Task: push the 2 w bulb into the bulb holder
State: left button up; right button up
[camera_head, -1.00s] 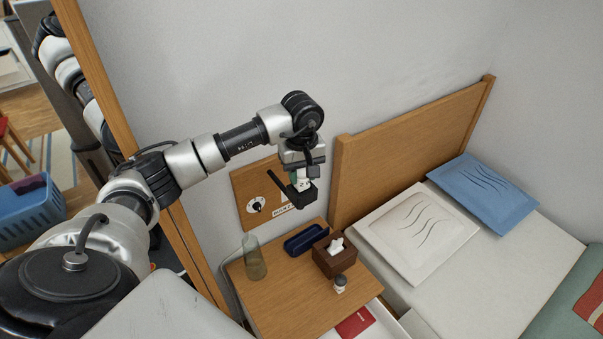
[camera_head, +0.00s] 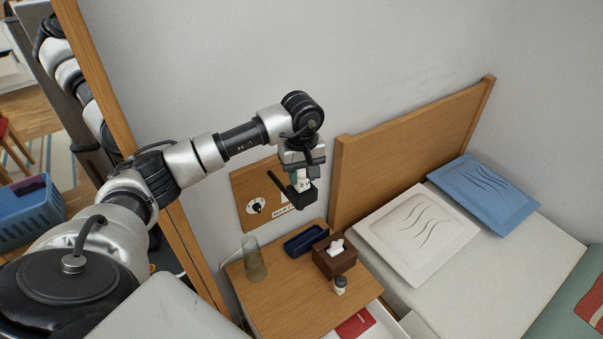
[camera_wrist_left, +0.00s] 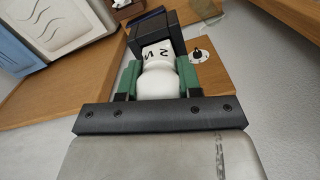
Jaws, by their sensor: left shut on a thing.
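My left gripper (camera_head: 302,177) is shut on a white bulb (camera_wrist_left: 158,80), whose rounded part sits between the green finger pads. Dark marks that look like a 2 and a W show on the bulb; a little of its white body also shows in the head view (camera_head: 301,185). The bulb's far end meets the black bulb holder (camera_wrist_left: 157,30), which sticks out by the wooden wall board (camera_head: 246,190). The holder shows below the gripper in the head view (camera_head: 301,200). I cannot tell how deep the bulb sits. My right gripper is not in view.
A dial (camera_head: 256,205) is on the board. Below it, a nightstand (camera_head: 282,290) bears a glass bottle (camera_head: 254,262), a blue tray (camera_head: 306,240), a tissue box (camera_head: 334,262) and a small jar (camera_head: 340,286). The headboard (camera_head: 400,145) stands close right of the gripper.

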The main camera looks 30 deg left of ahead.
pick_arm(q)
jog(key=shift+f+b, duration=0.7)
jog(key=o, duration=0.9)
jog(key=shift+o, duration=0.2)
jog(key=shift+r, duration=0.1)
notch_tip(320, 180, up, 11)
jog(key=b, duration=0.2)
jog(key=shift+b, duration=0.35)
jog(key=shift+f, duration=0.2)
